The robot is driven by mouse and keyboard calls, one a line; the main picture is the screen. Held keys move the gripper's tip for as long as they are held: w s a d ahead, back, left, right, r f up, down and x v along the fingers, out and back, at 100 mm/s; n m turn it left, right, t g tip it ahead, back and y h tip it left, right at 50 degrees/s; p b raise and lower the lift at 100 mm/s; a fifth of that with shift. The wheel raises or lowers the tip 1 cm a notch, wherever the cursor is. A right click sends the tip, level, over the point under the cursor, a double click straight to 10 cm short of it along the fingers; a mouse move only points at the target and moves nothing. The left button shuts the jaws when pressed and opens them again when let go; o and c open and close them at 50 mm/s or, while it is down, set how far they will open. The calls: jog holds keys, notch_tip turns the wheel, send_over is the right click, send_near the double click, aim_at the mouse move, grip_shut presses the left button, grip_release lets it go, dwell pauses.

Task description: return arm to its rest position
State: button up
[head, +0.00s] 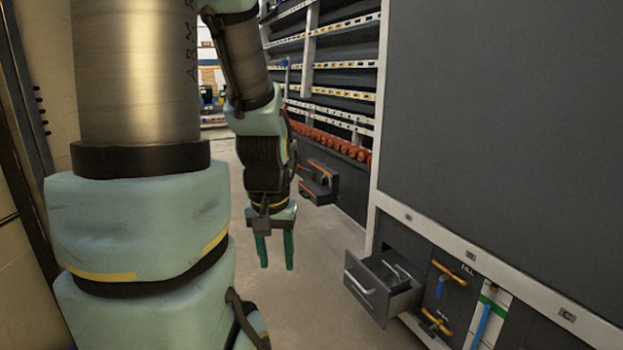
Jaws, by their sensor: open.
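My gripper (275,251) hangs at the end of my arm in the middle of the head view, with its two green fingers pointing down. The fingers are apart and nothing shows between them. The gripper is above the floor and touches nothing that I can see. My arm's large metal and pale green links fill the left of the view and hide what is behind them.
A drawer (378,293) stands open from the grey cabinet (500,130) on the right. Yellow handles and blue-handled tools show beside it. Shelves (345,75) with orange items stand behind. Bare floor (320,240) lies between gripper and drawer.

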notch_tip(320, 180, up, 21)
jog(key=p, duration=1.8)
jog(key=shift+f, duration=0.15)
